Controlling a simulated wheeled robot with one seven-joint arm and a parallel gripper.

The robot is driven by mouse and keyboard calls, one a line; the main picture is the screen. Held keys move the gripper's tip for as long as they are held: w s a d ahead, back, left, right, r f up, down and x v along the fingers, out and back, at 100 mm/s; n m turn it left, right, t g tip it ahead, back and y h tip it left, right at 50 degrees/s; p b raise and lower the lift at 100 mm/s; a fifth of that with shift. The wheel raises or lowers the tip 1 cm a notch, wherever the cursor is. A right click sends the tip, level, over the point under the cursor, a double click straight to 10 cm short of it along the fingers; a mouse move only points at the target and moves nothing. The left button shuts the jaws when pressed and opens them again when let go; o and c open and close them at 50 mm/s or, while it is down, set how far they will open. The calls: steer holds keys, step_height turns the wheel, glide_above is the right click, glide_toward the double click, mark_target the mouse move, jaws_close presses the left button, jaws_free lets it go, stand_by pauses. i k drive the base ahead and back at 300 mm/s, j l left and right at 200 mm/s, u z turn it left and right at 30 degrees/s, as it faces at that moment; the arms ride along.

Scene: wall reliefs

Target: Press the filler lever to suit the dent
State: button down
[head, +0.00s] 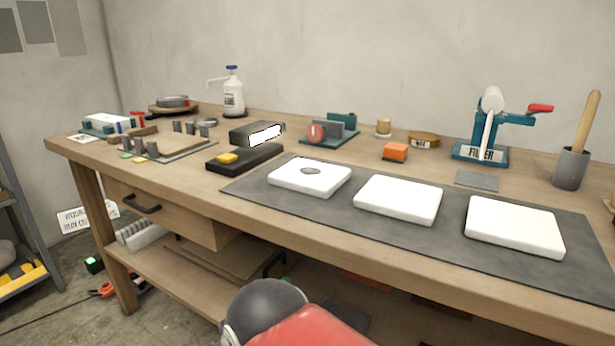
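The filler dispenser (480,153) stands at the back right of the workbench. It has a teal base and frame, a white tube leaning in it, and a label reading FILLER. Its lever has a red grip (540,108) sticking out to the right at the top. A small grey plate (477,181) lies on the bench in front of it. The dent (311,171) is a round grey hollow in the top of the left white block (290,178). My gripper is not in view.
Two more white blocks, middle (398,199) and right (513,228), lie on the dark mat (440,232) and show no dent. A grey cup (570,168) with a wooden handle stands right of the dispenser. An orange block (395,151) and a tin (423,140) stand to its left.

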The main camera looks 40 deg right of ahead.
mark_target(533, 109)
steer(key=k+z, duration=0.25)
steer(key=k+l+z, duration=0.15)
steer(key=k+z, duration=0.15)
steer(key=j+z, duration=0.2)
steer(key=z, duration=0.25)
steer(key=j+z, duration=0.25)
steer(key=z, duration=0.2)
steer(key=j+z, duration=0.2)
steer(key=z, duration=0.25)
steer(key=j+z, duration=0.2)
steer(key=z, duration=0.25)
steer(key=i+j, duration=0.15)
steer(key=i, duration=0.25)
